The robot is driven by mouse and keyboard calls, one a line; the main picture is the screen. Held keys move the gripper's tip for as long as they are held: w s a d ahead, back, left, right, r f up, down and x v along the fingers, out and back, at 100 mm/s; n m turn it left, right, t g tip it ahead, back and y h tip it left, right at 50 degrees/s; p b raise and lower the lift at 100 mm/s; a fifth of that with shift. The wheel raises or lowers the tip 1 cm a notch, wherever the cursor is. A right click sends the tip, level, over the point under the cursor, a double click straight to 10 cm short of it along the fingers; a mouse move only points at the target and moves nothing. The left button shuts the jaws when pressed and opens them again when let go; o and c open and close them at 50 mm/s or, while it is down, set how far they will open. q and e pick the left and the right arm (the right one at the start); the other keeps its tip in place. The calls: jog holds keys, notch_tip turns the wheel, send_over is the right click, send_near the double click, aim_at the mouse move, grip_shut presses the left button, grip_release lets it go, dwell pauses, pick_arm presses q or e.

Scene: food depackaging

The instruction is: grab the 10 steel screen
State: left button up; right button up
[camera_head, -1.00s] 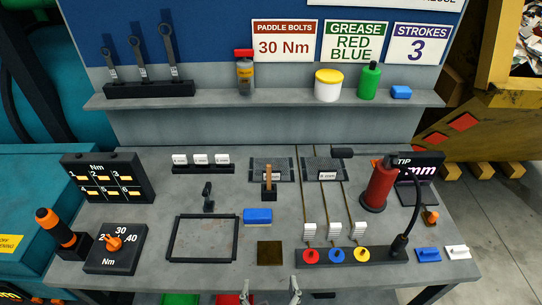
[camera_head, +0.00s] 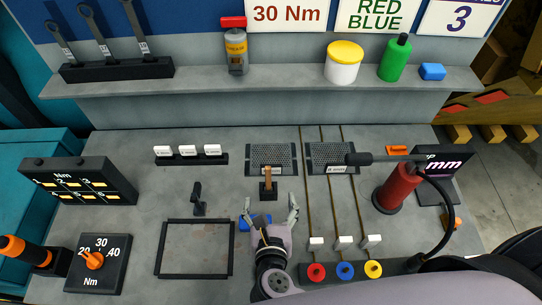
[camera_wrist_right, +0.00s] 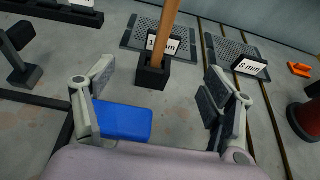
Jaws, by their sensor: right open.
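A grey perforated steel screen (camera_head: 258,153) lies flat at the back of the table. In the right wrist view the same screen (camera_wrist_right: 143,27) has a white label (camera_wrist_right: 172,45) partly covered by an upright wooden handle, so only a "1" and "mm" read. A second screen (camera_head: 322,153) lies to its right; the wrist view shows its label (camera_wrist_right: 250,66) as "8 mm". My right gripper (camera_head: 270,208) is open and empty, nearer the table front than the left screen, fingers pointing at it. It also shows in the wrist view (camera_wrist_right: 160,68). My left gripper is out of view.
The wooden handle (camera_head: 267,177) stands in a black holder just in front of the left screen. A blue block (camera_wrist_right: 122,121) lies under the gripper. Thin rods (camera_head: 307,195) run right of it. A red cylinder (camera_head: 397,188) stands farther right.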

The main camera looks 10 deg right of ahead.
aim_at(270, 185)
jog(key=x, duration=0.4)
jog(key=shift+b+x, duration=0.5)
jog(key=shift+x, duration=0.7)
jog(key=b+x, duration=0.1)
jog(key=x, duration=0.1)
jog(key=shift+w+d+f, duration=0.1)
jog(key=shift+w+f, duration=0.15)
jog(key=shift+w, duration=0.05)
jog(key=shift+w+b, duration=0.1)
jog(key=shift+b, duration=0.25)
jog(key=b+x, duration=0.1)
jog(key=x, duration=0.1)
jog(key=b+x, duration=0.2)
jog(key=shift+d+f+b, duration=0.2)
jog(key=shift+d+b, duration=0.1)
jog(key=shift+d, duration=0.1)
jog(key=shift+w, duration=0.4)
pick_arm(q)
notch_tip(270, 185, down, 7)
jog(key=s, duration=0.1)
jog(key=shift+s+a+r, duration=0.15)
pick_arm(e)
jog(key=shift+s, duration=0.1)
jog(key=shift+c, duration=0.3)
